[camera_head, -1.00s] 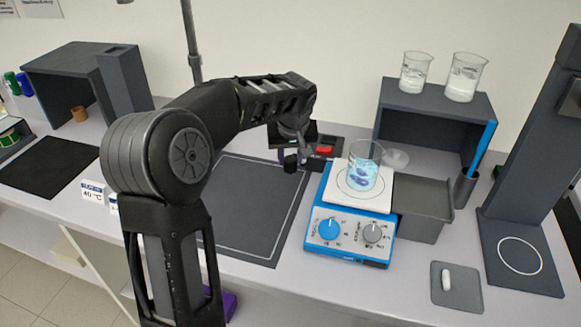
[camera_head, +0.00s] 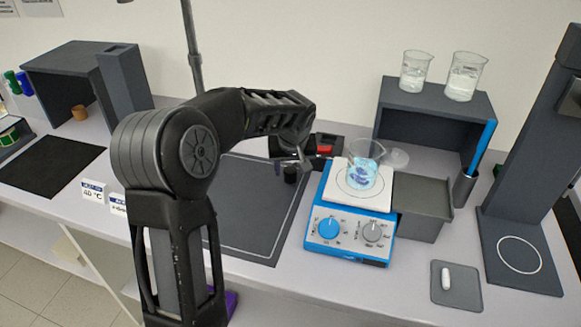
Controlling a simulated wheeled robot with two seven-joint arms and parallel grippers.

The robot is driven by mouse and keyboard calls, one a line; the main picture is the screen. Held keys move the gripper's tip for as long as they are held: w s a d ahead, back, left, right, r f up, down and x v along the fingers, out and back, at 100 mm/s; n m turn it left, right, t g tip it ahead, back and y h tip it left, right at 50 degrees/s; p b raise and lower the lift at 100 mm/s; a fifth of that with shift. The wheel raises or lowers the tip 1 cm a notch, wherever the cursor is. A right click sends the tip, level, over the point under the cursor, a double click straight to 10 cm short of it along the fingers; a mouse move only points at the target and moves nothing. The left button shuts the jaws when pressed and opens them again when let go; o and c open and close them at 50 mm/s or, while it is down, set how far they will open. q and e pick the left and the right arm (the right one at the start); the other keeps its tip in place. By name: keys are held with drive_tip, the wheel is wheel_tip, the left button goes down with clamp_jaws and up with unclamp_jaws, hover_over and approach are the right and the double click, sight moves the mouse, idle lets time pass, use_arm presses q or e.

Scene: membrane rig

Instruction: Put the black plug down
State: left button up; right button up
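My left gripper (camera_head: 293,160) is beyond my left arm, over the back right part of the dark mat (camera_head: 240,225), left of the stirrer. The black plug (camera_head: 290,174), a small dark cylinder, is just below its fingertips. The fingers are small and partly hidden by the wrist, so I cannot tell if they grip the plug, nor if the plug touches the mat. My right gripper is not in view.
A blue and white stirrer (camera_head: 350,240) carries a beaker (camera_head: 362,175) of blue liquid close to the right of the gripper. A grey bin (camera_head: 422,205) adjoins the stirrer. The mat's front part is clear.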

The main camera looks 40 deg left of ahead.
use_arm(q)
drive_tip(key=shift+r, duration=0.15)
drive_tip(key=shift+r, duration=0.15)
drive_tip(key=b+v, duration=0.1)
drive_tip(key=v, duration=1.1)
drive_tip(key=shift+d, duration=0.1)
idle(0.5)
